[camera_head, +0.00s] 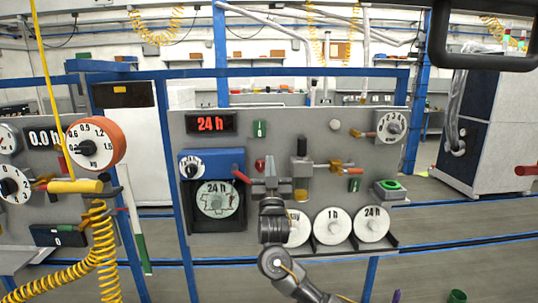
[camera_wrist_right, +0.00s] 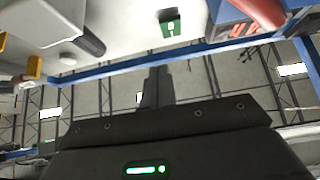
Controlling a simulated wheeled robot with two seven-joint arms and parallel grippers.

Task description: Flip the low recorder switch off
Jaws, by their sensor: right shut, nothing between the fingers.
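The chart recorder (camera_head: 218,226) is a dark case with a round 24 h chart (camera_head: 217,199) and a raised blue cover (camera_head: 228,160) on the grey panel (camera_head: 335,150). A green switch (camera_head: 260,129) is above my right gripper, and another small green switch (camera_head: 354,185) is to its right, lower down. I cannot tell which is the low recorder switch. My right gripper (camera_head: 271,166) is shut and empty, pointing up in front of the panel, right of the recorder. In the wrist view its fingers (camera_wrist_right: 155,85) are together, below a green switch (camera_wrist_right: 170,24). My left gripper is not in view.
White discs (camera_head: 332,226) stand on a shelf below the panel. A brass valve (camera_head: 334,166) and a green button (camera_head: 390,186) stick out to the right. A yellow coiled hose (camera_head: 98,240) hangs at the left. The floor in front is mostly clear.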

